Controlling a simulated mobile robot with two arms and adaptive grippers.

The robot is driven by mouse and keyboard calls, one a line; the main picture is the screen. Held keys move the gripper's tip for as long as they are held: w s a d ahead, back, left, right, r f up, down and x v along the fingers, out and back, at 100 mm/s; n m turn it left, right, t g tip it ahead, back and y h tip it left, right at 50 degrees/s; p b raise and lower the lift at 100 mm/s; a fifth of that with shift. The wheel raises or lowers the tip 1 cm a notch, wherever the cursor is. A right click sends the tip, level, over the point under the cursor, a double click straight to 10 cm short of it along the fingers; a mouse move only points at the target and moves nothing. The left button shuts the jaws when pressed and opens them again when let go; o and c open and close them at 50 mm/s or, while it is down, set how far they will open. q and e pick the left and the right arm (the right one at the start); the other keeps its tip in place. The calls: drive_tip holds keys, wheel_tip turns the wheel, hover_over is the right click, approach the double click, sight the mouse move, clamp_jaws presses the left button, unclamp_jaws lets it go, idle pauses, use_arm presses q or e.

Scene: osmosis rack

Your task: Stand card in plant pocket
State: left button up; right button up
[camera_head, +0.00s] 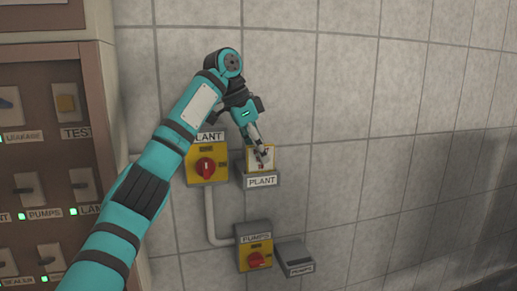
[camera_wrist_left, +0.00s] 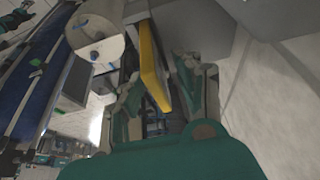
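A card (camera_head: 250,155) with a yellow edge and a pale face stands upright at the grey pocket (camera_head: 262,182) labelled PLANT. Its lower edge appears to be inside the pocket, behind the front lip; the depth is hidden. My left gripper (camera_head: 262,157) is in front of the card and covers part of its face. In the left wrist view the card (camera_wrist_left: 153,65) shows nearly edge-on between the two fingers of my left gripper (camera_wrist_left: 158,78). The fingers are spread, with a gap visible beside the card. My right gripper is not in view.
The yellow PLANT switch (camera_head: 207,163) with a red knob is just left of the pocket. Below are the PUMPS switch (camera_head: 254,247) and a grey PUMPS pocket (camera_head: 295,258). A brown-framed panel (camera_head: 40,140) stands at the left. The tiled wall to the right is bare.

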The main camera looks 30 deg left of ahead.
use_arm(q)
drive_tip(key=shift+r, duration=0.3)
drive_tip(key=v, duration=1.2)
drive_tip(key=shift+d, duration=0.1)
drive_tip(key=shift+w+f, duration=0.1)
